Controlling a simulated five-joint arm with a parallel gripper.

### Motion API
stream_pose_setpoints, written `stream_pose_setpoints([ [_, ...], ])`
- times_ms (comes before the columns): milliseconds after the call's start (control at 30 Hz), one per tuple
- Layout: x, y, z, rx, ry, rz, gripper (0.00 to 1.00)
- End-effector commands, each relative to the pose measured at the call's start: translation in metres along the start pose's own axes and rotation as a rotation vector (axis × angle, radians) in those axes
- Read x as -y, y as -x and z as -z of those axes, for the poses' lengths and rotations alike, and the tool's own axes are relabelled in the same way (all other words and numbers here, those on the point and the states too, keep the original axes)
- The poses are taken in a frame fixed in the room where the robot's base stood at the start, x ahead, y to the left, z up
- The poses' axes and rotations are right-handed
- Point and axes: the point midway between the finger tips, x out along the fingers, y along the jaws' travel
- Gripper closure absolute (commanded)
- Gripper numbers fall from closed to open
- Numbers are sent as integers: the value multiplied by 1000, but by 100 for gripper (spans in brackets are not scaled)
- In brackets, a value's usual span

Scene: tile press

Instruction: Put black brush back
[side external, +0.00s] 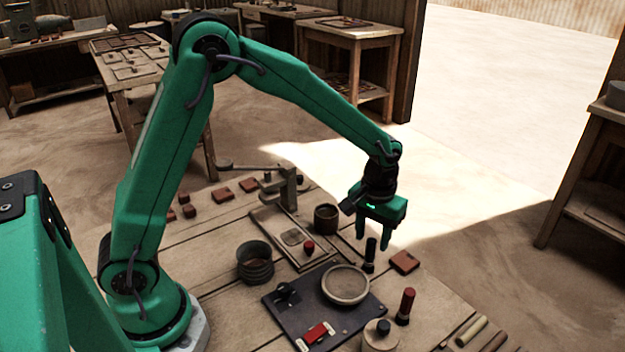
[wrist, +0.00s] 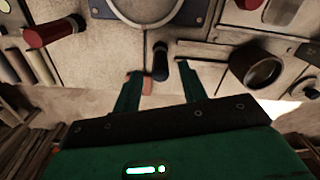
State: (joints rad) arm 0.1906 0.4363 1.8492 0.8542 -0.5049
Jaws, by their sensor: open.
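The black brush (side external: 370,255) stands upright on the wooden table, between the round dish and a red-brown tile. In the wrist view the black brush (wrist: 160,62) shows between the two fingertips, apart from both. My gripper (side external: 374,236) is open and empty, pointing down, with its fingers close around or just above the brush top. In the wrist view my gripper's (wrist: 161,72) green fingers spread on either side of the brush. I cannot tell exactly how deep the fingers reach.
A dark board (side external: 318,330) carries the round dish (side external: 346,284) and a red switch (side external: 318,334). A red-topped brush (side external: 405,305), a lidded jar (side external: 378,338) and a dark cup (side external: 326,218) stand nearby. The tile (side external: 404,261) lies right of the black brush. A lever press (side external: 286,187) stands behind.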

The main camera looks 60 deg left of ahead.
Motion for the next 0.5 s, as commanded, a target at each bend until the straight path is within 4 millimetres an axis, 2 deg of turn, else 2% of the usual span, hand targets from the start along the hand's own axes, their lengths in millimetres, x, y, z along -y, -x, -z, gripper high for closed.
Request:
stream_pose_setpoints([
  [100,0,21,1,-3,0,-2,58],
  [300,0,51,0,-3,0,-1,58],
  [500,0,68,0,-1,0,0,58],
])
